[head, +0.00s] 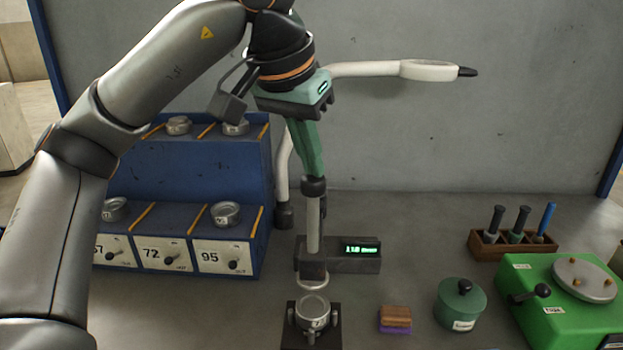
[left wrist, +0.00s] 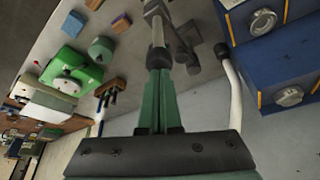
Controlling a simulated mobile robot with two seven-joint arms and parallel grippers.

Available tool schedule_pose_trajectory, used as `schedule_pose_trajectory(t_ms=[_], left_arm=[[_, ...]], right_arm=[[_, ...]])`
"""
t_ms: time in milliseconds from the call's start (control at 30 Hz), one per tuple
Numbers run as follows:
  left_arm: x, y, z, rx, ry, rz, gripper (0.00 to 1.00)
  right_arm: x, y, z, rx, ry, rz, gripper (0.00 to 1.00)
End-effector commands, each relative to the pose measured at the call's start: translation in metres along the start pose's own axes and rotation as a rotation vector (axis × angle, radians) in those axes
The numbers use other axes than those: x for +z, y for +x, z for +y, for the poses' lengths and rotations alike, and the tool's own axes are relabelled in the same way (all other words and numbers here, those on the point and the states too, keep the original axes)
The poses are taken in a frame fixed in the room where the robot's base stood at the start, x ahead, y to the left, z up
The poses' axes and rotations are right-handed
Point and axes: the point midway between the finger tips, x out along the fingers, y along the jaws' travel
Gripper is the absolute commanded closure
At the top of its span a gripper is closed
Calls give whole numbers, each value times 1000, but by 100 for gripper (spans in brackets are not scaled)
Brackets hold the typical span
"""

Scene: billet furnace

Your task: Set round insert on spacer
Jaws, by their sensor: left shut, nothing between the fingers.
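A round metal piece (head: 312,311) with a small label sits among short posts on a dark square base (head: 297,338) at the front centre. I cannot tell whether it is the insert or the spacer, or whether two pieces are stacked there. Similar round metal pieces stand on the blue rack, one of them on the drawer unit marked 95 (head: 225,213). My left gripper (head: 313,177) points down with its green fingers shut and empty, close above or behind an upright probe. The shut fingers also show in the left wrist view (left wrist: 158,100). My right gripper is not in view.
The upright grey probe (head: 313,225) stands over the base, beside a green-lit display (head: 361,249). The blue rack (head: 190,185) is at left, a lidded green pot (head: 461,308) and green machine (head: 560,310) at right. A wood-and-purple block (head: 395,319) lies between.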

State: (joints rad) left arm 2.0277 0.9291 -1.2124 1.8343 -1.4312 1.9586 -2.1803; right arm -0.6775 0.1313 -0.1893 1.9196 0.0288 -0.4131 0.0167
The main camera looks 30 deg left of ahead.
Motion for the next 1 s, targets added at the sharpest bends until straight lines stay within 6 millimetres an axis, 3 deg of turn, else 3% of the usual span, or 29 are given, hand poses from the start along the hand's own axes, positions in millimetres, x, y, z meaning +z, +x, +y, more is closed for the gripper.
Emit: schedule_pose_trajectory(t_ms=[1000], left_arm=[[21,49,0,0,0,-1,100]], right_arm=[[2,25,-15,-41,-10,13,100]])
